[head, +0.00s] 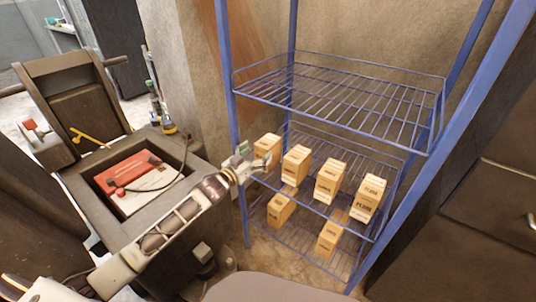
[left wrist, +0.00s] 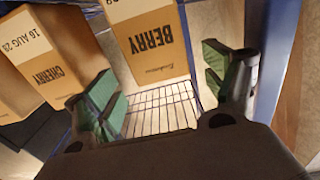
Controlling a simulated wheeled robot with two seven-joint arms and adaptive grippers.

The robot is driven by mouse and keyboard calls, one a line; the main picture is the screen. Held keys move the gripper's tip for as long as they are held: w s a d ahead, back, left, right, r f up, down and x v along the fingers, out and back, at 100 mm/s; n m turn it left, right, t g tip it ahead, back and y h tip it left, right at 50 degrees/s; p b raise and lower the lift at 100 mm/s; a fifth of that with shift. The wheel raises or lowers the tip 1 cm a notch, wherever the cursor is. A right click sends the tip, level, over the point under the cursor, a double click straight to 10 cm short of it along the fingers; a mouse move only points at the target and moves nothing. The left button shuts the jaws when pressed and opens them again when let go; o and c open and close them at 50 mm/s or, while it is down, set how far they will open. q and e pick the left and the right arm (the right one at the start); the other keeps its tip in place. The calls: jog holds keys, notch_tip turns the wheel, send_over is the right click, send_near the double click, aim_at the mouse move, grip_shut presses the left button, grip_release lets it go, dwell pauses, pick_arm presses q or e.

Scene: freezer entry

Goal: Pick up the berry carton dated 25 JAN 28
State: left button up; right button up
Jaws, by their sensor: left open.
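In the left wrist view a tan carton marked BERRY (left wrist: 152,42) appears upside down, straight ahead between my finger pads. Its date is cut off at the top edge, so I cannot read it in full. My left gripper (head: 253,158) is open and empty, with green finger pads, at the left end of the middle shelf. It is close to the leftmost carton (head: 268,147), which seems to be this berry carton. A carton marked CHERRY (left wrist: 62,75) stands left of it in the wrist view, with a date of 16 AUG. My right gripper is not in view.
Several similar cartons stand on the middle shelf (head: 345,225) of the blue wire rack, one marked PLUM (head: 368,195). Two more (head: 279,211) stand on the shelf below. An empty upper shelf (head: 340,95) hangs above them. A blue post (head: 230,80) rises beside my gripper.

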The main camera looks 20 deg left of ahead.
aim_at(268, 144)
pick_arm(q)
jog(key=shift+w+d, duration=0.2)
jog(key=shift+w, duration=0.4)
jog(key=shift+w+d, duration=0.15)
jog(key=shift+w, duration=0.35)
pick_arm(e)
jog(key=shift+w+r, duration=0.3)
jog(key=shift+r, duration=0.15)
pick_arm(q)
jog(key=shift+w, duration=0.1)
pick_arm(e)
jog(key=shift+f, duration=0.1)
pick_arm(q)
jog(key=shift+w+d, duration=0.1)
jog(key=shift+w, duration=0.05)
jog(key=shift+w+d+b, duration=0.15)
jog(key=shift+w+b, duration=0.25)
jog(key=shift+b, duration=0.05)
jog(key=shift+b+x, duration=0.3)
jog(key=shift+x, duration=1.65)
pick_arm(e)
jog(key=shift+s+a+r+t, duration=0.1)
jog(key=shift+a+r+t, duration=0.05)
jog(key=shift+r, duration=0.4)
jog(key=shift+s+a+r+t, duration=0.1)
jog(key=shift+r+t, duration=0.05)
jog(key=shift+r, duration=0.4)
